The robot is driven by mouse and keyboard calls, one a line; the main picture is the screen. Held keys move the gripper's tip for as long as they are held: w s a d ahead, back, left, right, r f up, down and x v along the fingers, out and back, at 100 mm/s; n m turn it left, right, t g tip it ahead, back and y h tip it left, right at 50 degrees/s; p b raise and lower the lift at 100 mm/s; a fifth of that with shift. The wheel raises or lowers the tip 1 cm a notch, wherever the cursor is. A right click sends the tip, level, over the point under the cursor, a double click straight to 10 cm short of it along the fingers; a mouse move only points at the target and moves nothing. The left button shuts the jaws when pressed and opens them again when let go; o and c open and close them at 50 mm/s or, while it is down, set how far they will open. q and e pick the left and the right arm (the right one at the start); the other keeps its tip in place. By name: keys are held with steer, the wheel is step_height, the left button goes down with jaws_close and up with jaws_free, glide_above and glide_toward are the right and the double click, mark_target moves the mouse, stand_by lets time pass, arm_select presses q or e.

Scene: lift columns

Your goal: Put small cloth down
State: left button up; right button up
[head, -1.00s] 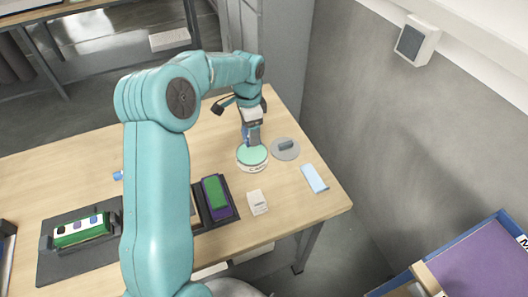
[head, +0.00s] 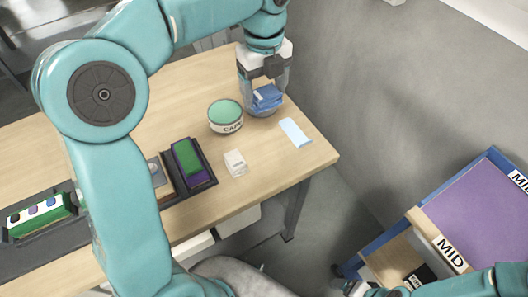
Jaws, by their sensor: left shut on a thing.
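My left gripper (head: 265,88) points down over the far right part of the wooden table. It is shut on a small folded blue cloth (head: 266,97), which shows between its fingers. The cloth is in front of a grey round lid (head: 262,112), which is mostly hidden by the gripper and cloth. I cannot tell whether the cloth touches the lid. My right gripper (head: 354,288) shows only partly at the bottom edge, and its jaws are unclear.
A round tin with a green top (head: 225,115) stands left of the cloth. A light blue flat piece (head: 295,132) lies to the right. A small white box (head: 235,163) and a dark tray (head: 206,180) are nearer. A blue-rimmed purple bin (head: 485,215) stands at right.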

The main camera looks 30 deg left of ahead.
arm_select(q)
step_height(320, 180, down, 19)
steer(key=shift+r+b, duration=0.1)
steer(key=shift+b, duration=0.55)
steer(key=shift+f, duration=0.2)
steer(key=o, duration=0.9)
steer(key=shift+o, duration=0.2)
steer(key=shift+r, duration=0.1)
